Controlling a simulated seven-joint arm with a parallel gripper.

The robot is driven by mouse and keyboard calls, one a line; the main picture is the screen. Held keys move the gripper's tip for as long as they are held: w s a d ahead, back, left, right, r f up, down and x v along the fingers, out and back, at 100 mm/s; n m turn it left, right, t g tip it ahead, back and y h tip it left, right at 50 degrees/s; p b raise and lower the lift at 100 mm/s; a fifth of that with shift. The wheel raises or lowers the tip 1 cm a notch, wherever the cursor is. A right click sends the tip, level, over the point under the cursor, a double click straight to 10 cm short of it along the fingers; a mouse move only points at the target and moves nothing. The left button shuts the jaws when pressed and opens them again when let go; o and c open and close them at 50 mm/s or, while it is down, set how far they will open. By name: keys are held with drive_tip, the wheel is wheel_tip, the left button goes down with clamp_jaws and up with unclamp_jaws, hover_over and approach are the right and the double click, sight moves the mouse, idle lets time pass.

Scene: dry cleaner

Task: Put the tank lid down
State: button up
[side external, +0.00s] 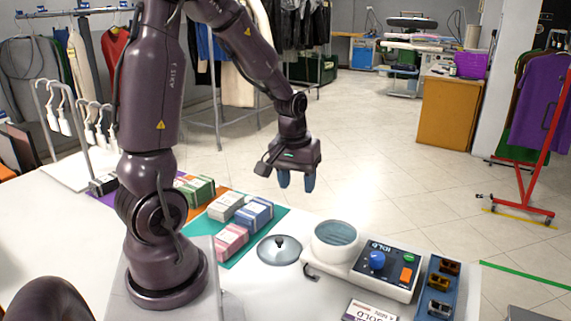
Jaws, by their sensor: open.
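The tank lid (279,250) is a round grey disc with a small dark knob. It lies flat on the white table, just left of the tank (335,240). The tank is a round white pot, open at the top, with bluish liquid visible inside. My gripper (297,182) hangs in the air above the table, fingers pointing down, above and slightly right of the lid in the picture. It is open and empty, and nothing is between its blue-grey fingers. The gap between the fingers is small in this view.
A control box (388,268) with a blue knob joins the tank's right side. A blue tray (438,288) with small blocks stands farther right. Folded cloth bundles (231,240) lie on a teal mat left of the lid. A white rack (88,125) with hangers stands at left.

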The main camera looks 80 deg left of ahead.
drive_tip(key=s+d+r+m+t, duration=0.2)
drive_tip(key=s+d+r+m, duration=0.1)
drive_tip(key=d+r+m, duration=0.2)
drive_tip(key=s+d+r+m+t, duration=0.2)
drive_tip(key=d+r+m, duration=0.3)
drive_tip(key=d+r, duration=0.4)
drive_tip(key=s+d, duration=0.1)
drive_tip(key=d, duration=0.1)
drive_tip(key=shift+s+d+r+h, duration=0.2)
drive_tip(key=shift+d+h, duration=0.1)
drive_tip(key=shift+d, duration=0.05)
